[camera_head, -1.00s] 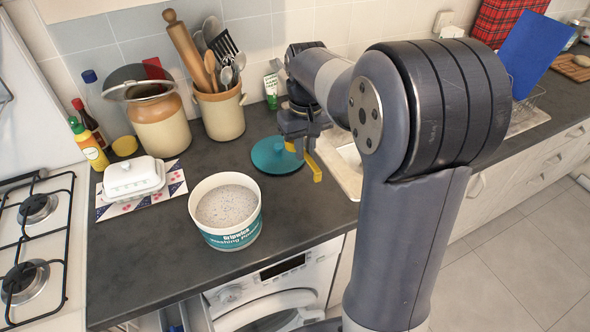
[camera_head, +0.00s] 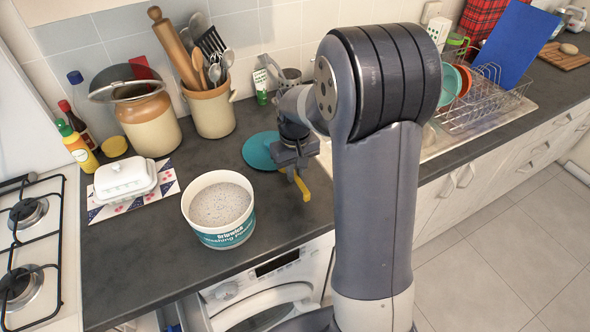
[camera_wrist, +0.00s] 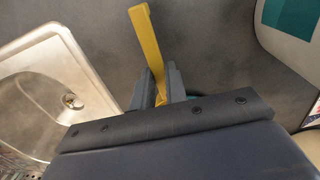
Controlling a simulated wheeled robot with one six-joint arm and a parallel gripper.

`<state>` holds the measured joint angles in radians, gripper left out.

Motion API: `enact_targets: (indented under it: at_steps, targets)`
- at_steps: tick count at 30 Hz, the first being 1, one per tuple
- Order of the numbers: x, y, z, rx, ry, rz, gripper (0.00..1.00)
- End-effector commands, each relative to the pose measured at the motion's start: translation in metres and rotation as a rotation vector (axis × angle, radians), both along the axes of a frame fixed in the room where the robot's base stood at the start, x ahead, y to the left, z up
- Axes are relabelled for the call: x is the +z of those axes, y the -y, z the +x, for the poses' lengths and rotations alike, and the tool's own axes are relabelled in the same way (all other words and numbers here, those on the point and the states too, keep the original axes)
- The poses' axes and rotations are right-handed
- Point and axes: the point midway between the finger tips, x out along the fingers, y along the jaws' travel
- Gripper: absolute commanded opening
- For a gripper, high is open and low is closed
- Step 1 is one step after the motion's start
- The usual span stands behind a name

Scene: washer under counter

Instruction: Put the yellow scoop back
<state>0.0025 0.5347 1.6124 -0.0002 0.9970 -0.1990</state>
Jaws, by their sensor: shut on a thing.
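The yellow scoop (camera_head: 301,187) is in my gripper (camera_head: 294,168), above the counter to the right of the powder tub. In the wrist view the scoop (camera_wrist: 148,45) sticks out from between the two fingers of my gripper (camera_wrist: 163,90), which are shut on it. The white tub of washing powder (camera_head: 221,236) stands open on the counter, full of speckled powder. Its teal lid (camera_head: 258,150) lies flat behind my gripper, partly hidden by it.
A white butter dish (camera_head: 125,180) on a patterned mat, a lidded jar (camera_head: 150,125) and a utensil crock (camera_head: 210,110) stand left and behind. A sink (camera_wrist: 60,90) and dish rack (camera_head: 490,105) are right. The washer (camera_head: 270,285) below has its drawer out.

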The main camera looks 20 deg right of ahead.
Motion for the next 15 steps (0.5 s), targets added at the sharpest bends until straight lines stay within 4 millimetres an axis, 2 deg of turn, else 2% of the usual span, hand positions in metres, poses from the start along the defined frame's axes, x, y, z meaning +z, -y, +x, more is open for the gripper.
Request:
enact_targets:
  at_steps: [15]
  targets:
    - [-0.012,0.000,0.000,0.000,-0.001,0.000,0.00]
